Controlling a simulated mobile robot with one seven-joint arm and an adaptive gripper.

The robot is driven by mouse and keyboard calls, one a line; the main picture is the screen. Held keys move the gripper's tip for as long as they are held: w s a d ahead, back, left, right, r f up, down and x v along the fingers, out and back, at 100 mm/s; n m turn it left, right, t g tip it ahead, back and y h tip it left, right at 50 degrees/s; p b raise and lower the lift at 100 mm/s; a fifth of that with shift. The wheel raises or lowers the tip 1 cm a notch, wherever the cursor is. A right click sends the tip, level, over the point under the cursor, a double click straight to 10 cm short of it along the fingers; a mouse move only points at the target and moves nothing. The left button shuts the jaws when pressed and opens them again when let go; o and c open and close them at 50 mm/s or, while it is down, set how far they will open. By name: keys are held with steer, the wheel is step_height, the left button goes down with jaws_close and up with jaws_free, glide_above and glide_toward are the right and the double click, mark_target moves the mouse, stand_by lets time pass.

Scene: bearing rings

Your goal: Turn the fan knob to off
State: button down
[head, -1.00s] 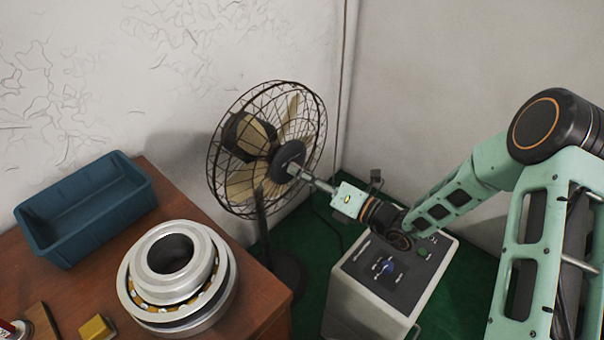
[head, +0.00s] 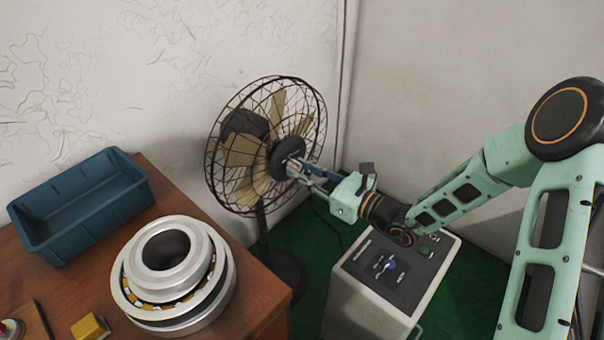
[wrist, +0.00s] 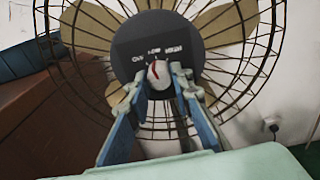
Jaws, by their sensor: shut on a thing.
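The fan (head: 262,150) stands in the corner with its wire cage facing my arm. Its knob (wrist: 158,72) is white with a red mark, on the dark round hub (wrist: 195,30), in the middle of the wrist view. My gripper (wrist: 160,76) is shut on the knob, one blue-sided finger on each side.
A grey control box (head: 350,290) with a blue knob and green button stands below my forearm. At left, a wooden table (head: 210,220) holds a blue bin (head: 40,242), a large bearing (head: 190,278) and a yellow block (head: 88,327). A socket with a plug (wrist: 271,127) is on the wall.

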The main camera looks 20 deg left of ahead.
steer(key=n+b, duration=0.1)
steer(key=n, duration=0.1)
steer(key=n+b, duration=0.2)
steer(key=shift+f+n+t, duration=0.2)
steer(key=shift+n+t, duration=0.1)
steer(key=shift+r+n+b, duration=0.1)
steer(key=shift+n+b, duration=0.5)
steer(key=shift+b, duration=0.1)
steer(key=shift+r+n, duration=0.1)
steer(key=shift+n, duration=0.2)
steer(key=c, duration=1.7)
jaws_free()
steer(key=v, duration=1.2)
steer(key=shift+r, duration=0.1)
steer(key=shift+s+d, duration=0.1)
